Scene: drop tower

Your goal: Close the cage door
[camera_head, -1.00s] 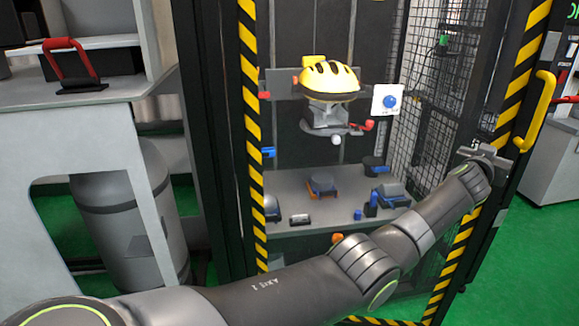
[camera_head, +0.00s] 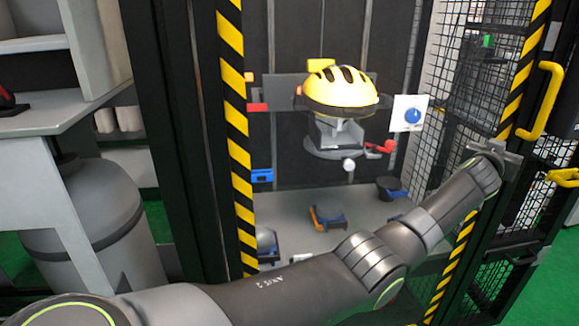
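The cage door (camera_head: 543,200) is a dark frame with mesh at the right, with a yellow handle (camera_head: 543,100) near its upper part. It stands open, and the cage front is uncovered. My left arm reaches across the cage front from the lower left. My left gripper (camera_head: 512,158) is beside the door's dark frame, below the handle. Its fingers are small and partly hidden by the wrist, so I cannot tell whether they are open or touch the door. My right gripper is not in view.
A yellow helmet (camera_head: 341,87) sits on a mount inside the cage. Blue-and-dark parts lie on the cage floor (camera_head: 290,204). A striped post (camera_head: 236,150) bounds the opening on the left. A grey cylinder (camera_head: 103,220) stands under a bench at the left.

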